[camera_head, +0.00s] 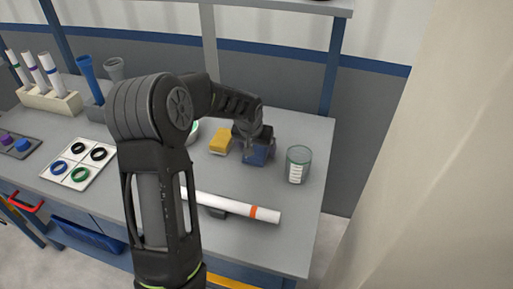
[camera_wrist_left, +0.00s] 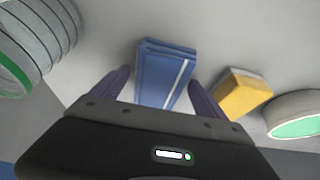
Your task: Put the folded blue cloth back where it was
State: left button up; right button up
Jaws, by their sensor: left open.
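The folded blue cloth (camera_head: 257,155) lies on the grey table toward its right side, partly covered by my left gripper (camera_head: 254,146) in the head view. In the left wrist view the cloth (camera_wrist_left: 162,72), with a pale stripe, shows between the two fingers of my left gripper (camera_wrist_left: 158,88). The fingers are apart, one on each side of the cloth, with gaps visible. I cannot tell how high they are above the table. My right gripper is not in view.
A yellow sponge (camera_head: 220,141) is left of the cloth, and a glass beaker (camera_head: 298,164) is right of it. A white pipe (camera_head: 236,204) with an orange band lies in front. A ring tray (camera_head: 78,164) and pipe rack (camera_head: 50,100) stand left. Bare table lies between cloth and pipe.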

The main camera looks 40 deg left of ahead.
pick_arm(q)
jog(key=shift+r, duration=0.1)
jog(key=shift+r, duration=0.2)
jog(key=v, duration=1.1)
jog(key=shift+s+r, duration=0.2)
jog(key=shift+r, duration=0.15)
jog(key=shift+d, duration=0.15)
dwell(0.7)
